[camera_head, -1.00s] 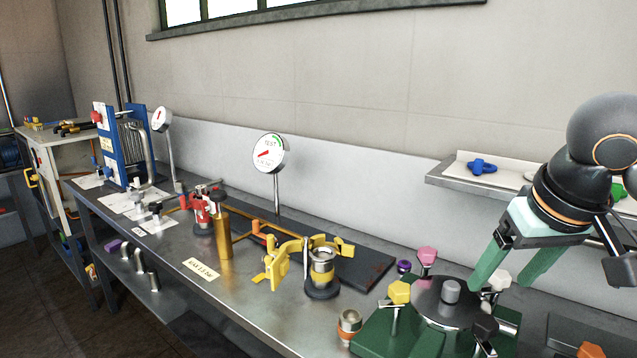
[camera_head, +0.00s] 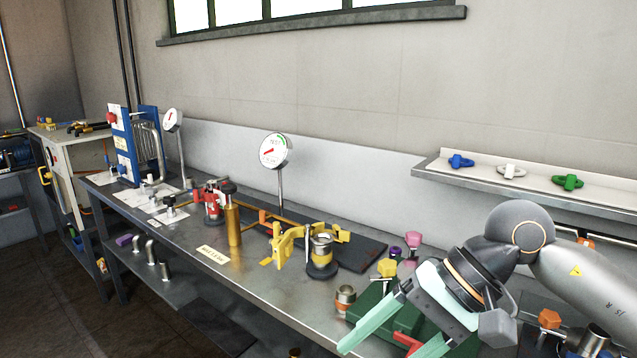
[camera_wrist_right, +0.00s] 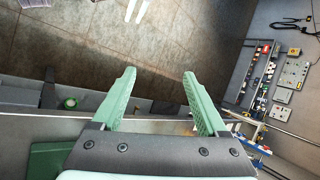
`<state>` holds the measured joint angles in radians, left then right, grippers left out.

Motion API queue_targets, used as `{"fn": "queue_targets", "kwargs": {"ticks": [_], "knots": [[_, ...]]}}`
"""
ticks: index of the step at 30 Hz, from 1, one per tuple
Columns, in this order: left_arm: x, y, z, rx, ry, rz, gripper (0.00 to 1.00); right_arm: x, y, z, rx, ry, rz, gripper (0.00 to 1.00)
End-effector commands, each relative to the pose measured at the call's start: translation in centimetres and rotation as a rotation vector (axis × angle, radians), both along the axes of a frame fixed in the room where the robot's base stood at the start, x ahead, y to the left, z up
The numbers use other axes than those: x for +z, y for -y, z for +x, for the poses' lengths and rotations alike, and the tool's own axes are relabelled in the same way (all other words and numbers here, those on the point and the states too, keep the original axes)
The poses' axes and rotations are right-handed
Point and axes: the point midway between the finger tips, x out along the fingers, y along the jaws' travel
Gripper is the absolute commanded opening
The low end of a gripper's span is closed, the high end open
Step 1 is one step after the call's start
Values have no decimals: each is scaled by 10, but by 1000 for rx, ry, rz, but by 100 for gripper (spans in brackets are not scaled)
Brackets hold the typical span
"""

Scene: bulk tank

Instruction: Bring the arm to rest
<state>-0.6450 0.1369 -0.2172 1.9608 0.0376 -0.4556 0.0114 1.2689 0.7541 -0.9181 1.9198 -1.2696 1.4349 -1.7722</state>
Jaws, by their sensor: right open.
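My right gripper (camera_head: 393,338) is at the lower right of the head view, with its arm coming in from the right. Its two green fingers are spread and hold nothing. They point to the lower left, over the front part of the bench beside the green fixture (camera_head: 374,298), which the gripper and arm partly hide. In the right wrist view the open fingers (camera_wrist_right: 158,100) reach out past the bench's front edge, with dark tiled floor beyond them. My left gripper is not in view.
The steel bench (camera_head: 190,262) carries a yellow clamp (camera_head: 287,243), a brass cylinder (camera_head: 233,222), a dial gauge (camera_head: 274,151) and a blue plate unit (camera_head: 126,150). A wall shelf (camera_head: 440,166) with blue, white and green knobs is behind my arm. Open floor (camera_head: 60,300) lies in front.

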Motion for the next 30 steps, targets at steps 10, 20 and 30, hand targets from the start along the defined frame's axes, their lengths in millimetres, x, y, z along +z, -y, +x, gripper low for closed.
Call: {"fn": "queue_targets", "kwargs": {"ticks": [10,20,30], "knots": [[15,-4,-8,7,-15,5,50,42,-88,-31,-297,-991,636,76],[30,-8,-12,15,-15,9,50,37,-60,36,-634,-2144,1088,76],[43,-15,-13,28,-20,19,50,-133,30,61,537,2155,-983,76]]}}
